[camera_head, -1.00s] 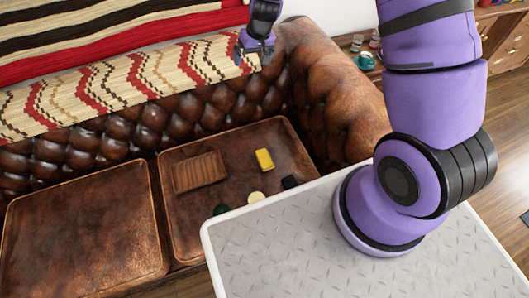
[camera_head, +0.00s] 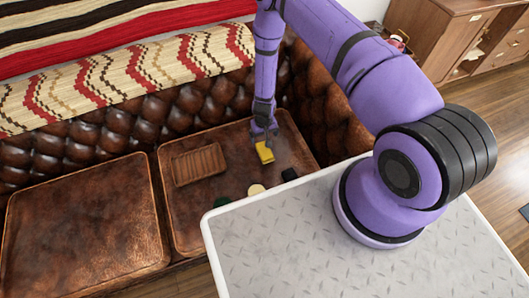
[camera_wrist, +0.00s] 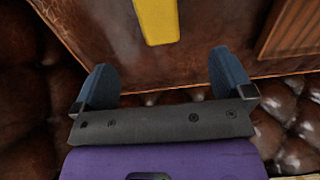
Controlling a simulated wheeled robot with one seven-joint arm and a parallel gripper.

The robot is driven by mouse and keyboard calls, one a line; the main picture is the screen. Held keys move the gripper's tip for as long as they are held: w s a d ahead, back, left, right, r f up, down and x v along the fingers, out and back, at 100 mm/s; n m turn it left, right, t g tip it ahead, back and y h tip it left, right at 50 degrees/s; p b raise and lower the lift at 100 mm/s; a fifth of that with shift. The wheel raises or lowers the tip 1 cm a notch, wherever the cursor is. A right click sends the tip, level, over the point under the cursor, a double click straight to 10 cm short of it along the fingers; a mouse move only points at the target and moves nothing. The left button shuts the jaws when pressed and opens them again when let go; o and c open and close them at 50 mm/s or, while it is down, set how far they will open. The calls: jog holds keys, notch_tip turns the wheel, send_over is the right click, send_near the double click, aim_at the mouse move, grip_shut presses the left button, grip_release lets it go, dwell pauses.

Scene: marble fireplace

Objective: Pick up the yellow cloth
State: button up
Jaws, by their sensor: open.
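The yellow cloth (camera_head: 265,153) is a small folded yellow block lying on the right-hand brown leather seat cushion (camera_head: 225,205) of the sofa. In the wrist view the cloth (camera_wrist: 157,20) is at the top centre, ahead of the fingertips and between their lines. My gripper (camera_head: 263,134) is above the seat, close to the cloth's far side in the head view. In the wrist view my gripper (camera_wrist: 160,75) has its two dark blue fingers wide apart with nothing between them. I cannot tell the exact height gap to the cloth.
A brown slatted wooden tray (camera_head: 198,165) lies left of the cloth; its edge shows in the wrist view (camera_wrist: 292,30). A cream round item (camera_head: 256,190), a dark green item (camera_head: 222,201) and a black item (camera_head: 289,174) lie near the seat's front. The tufted backrest (camera_head: 180,110) rises behind.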

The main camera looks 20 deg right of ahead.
aim_at(264, 150)
jog(key=shift+s+d+f, duration=0.1)
jog(key=shift+s+f, duration=0.15)
jog(key=shift+f, duration=0.2)
jog(key=shift+s+f, duration=0.2)
jog(key=shift+f, duration=0.25)
jog(key=shift+w+f, duration=0.1)
jog(key=shift+f, duration=5.2)
jog(key=c, duration=1.1)
jog(key=shift+r, duration=0.1)
notch_tip(264, 150, up, 10)
jog(key=shift+f, duration=0.1)
jog(key=shift+o, duration=1.4)
jog(key=shift+c, duration=0.5)
